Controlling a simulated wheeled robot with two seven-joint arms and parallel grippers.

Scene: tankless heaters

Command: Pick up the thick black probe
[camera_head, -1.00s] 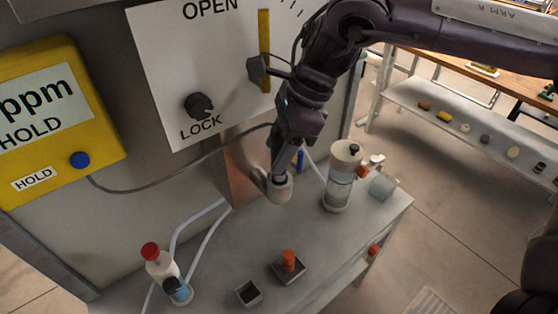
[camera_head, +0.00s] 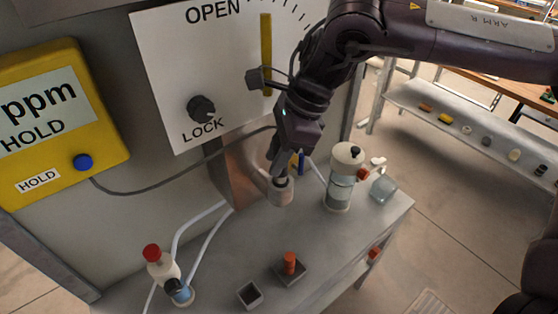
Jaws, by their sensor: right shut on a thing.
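My right gripper (camera_head: 278,168) reaches down from the upper right to the small pale cup (camera_head: 281,195) on the grey bench. It is shut, with its fingertips just above the cup's mouth. The thick black probe is mostly hidden by the fingers and the cup; a dark piece (camera_head: 281,182) that looks like part of it shows at the mouth. I cannot tell whether its lower end is clear of the cup. A dark cable (camera_head: 180,183) runs from the yellow ppm meter (camera_head: 55,120) toward the gripper. My left gripper is not in view.
A clear cylinder with a pale cap (camera_head: 341,190) stands close right of the cup, beside a small glass jar (camera_head: 383,188). A red-capped bottle (camera_head: 160,268), a square black cup (camera_head: 250,294) and an orange-topped block (camera_head: 289,267) stand nearer. The OPEN/LOCK panel (camera_head: 205,60) rises behind.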

